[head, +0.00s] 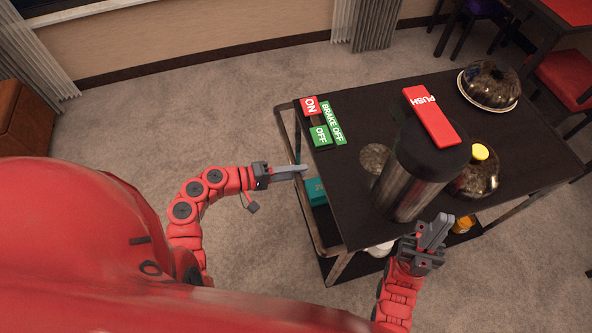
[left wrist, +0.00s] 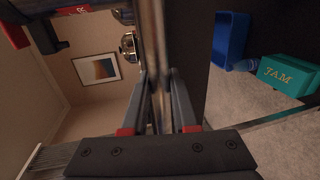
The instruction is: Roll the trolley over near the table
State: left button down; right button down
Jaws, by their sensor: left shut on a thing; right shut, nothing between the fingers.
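The trolley (head: 335,190) is dark, with a flat top, a lower shelf and a metal push handle (head: 290,135) on its left end. My left gripper (head: 303,168) is shut on the handle; the left wrist view shows the bar (left wrist: 157,35) between its fingers. My right gripper (head: 438,225) is shut and empty by the trolley's front edge, near the tall urn. A red-topped table (head: 572,8) stands at the upper right, beyond the trolley and partly out of view.
A dark urn (head: 405,185) with a red PUSH label and domed dishes (head: 490,82) stand on top. Brake labels read ON, OFF and BRAKE OFF (head: 332,122). A teal JAM box (left wrist: 288,75) sits below. Red chairs (head: 565,80) flank the table. Carpet behind the trolley is clear.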

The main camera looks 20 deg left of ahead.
aim_at(367, 155)
pick_arm(q)
jog(key=shift+w+d, duration=0.2)
jog(key=shift+d, duration=0.25)
jog(key=r+x, duration=0.1)
jog(key=x, duration=0.5)
jog(key=r+b+x, duration=0.1)
jog(key=x, duration=0.6)
jog(key=r+x, duration=0.2)
jog(key=x, duration=0.4)
jog(key=shift+w+d+f+b, duration=0.15)
jog(key=shift+w+d+b, duration=0.2)
jog(key=shift+d, duration=0.15)
jog(key=r+b+x, duration=0.1)
jog(key=b+x, duration=0.1)
jog(key=x, duration=0.3)
jog(key=r+b+x, duration=0.1)
jog(key=b+x, duration=0.1)
jog(key=x, duration=0.3)
jog(key=r+b+x, duration=0.1)
jog(key=b+x, duration=0.1)
jog(key=x, duration=0.3)
jog(key=shift+w+d, duration=0.1)
jog(key=shift+d, duration=0.1)
jog(key=shift+w+d, duration=0.4)
jog(key=shift+d, duration=0.1)
jog(key=shift+r, duration=0.1)
jog(key=c, duration=0.7)
grip_release()
